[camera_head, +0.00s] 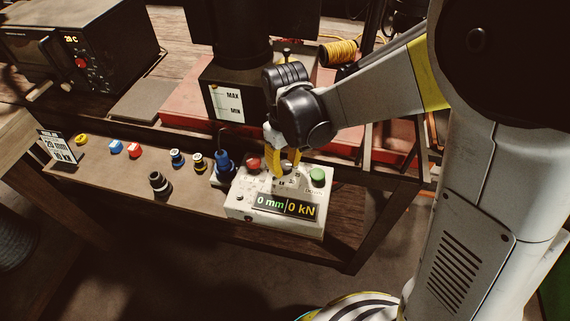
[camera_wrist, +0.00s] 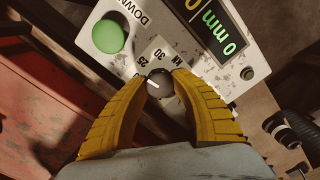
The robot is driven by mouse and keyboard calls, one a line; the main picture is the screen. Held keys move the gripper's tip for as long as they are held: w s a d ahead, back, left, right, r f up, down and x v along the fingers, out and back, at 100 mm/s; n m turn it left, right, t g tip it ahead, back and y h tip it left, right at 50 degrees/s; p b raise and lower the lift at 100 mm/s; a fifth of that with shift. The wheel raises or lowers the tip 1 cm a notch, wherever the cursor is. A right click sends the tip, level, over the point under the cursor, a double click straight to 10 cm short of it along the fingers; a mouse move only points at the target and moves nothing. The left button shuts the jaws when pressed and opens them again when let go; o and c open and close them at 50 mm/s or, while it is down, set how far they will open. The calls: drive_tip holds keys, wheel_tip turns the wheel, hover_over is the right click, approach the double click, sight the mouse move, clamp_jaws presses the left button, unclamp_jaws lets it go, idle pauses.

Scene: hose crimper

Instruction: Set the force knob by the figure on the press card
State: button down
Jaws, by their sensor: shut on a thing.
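The force knob (camera_wrist: 159,84), small, dark and round with a pale pointer line, sits on the white control box (camera_head: 238,203). My gripper (camera_head: 285,166) reaches down to the box from above, its yellow fingers closed on either side of the knob in the wrist view. A pale scale plate (camera_wrist: 160,54) with kN marks lies beside the knob; its figures are turned and partly hidden. The display (camera_head: 286,207) reads 0 mm and 0 kN. The press card (camera_head: 60,147) stands at the far left; its mm line looks like 20, and its kN figure is too small to read surely.
A green button (camera_head: 317,176) marked DOWN and a red button (camera_head: 254,164) flank the knob closely. Several hose fittings, including a blue one (camera_head: 223,163), stand on the shelf left of the box.

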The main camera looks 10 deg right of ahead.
sight(285, 165)
drive_tip(key=n, duration=0.6)
drive_tip(key=shift+n, duration=0.3)
idle(0.5)
drive_tip(key=c, duration=1)
unclamp_jaws()
wheel_tip(285, 165, up, 12)
